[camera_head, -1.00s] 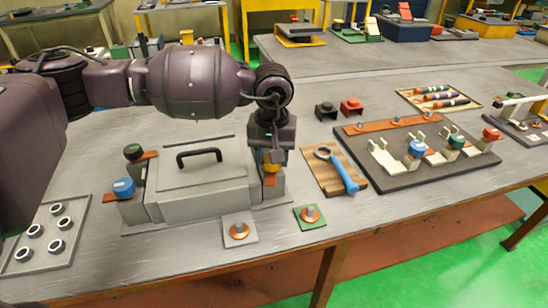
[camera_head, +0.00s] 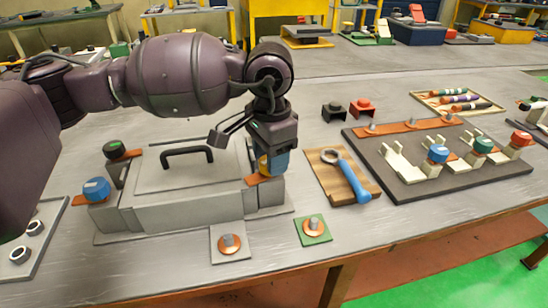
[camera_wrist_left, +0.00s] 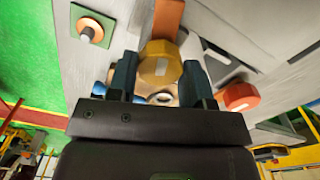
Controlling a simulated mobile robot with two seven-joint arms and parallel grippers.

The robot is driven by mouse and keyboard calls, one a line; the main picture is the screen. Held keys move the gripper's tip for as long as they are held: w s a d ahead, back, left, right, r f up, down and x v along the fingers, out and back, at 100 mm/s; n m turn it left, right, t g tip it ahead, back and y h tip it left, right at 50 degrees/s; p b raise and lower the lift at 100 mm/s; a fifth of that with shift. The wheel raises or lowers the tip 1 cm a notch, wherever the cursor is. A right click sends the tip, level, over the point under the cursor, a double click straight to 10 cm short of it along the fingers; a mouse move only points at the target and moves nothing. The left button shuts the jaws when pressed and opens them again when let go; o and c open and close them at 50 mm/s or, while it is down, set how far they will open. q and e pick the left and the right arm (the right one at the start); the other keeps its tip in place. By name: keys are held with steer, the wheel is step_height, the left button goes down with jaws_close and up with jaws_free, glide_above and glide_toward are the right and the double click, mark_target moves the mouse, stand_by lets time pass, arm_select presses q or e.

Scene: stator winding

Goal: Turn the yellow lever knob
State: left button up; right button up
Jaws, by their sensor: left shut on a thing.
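The yellow lever knob (camera_head: 265,168) is at the right end of the grey box (camera_head: 190,210), on an orange strip. My left gripper (camera_head: 273,160) points down over it and hides most of it. In the left wrist view the yellow knob (camera_wrist_left: 160,63) shows as a many-sided cap between the two dark fingers of my left gripper (camera_wrist_left: 160,76), which are shut on it. My right gripper is in neither view.
The box has a black handle (camera_head: 188,155), plus a green knob (camera_head: 114,149) and a blue knob (camera_head: 96,188) at its left. A wooden board with a blue-handled wrench (camera_head: 355,182) lies close on the right. Bolt pads (camera_head: 313,227) lie in front.

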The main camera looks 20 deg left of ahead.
arm_select(q)
steer(key=shift+w+r+m+b, duration=0.15)
steer(key=shift+m+b, duration=0.35)
steer(key=shift+m, duration=0.5)
steer(key=shift+r, duration=0.25)
steer(key=o, duration=0.8)
steer(key=shift+o, duration=0.6)
steer(key=shift+f, duration=0.25)
step_height(320, 180, up, 11)
steer(key=p, duration=0.1)
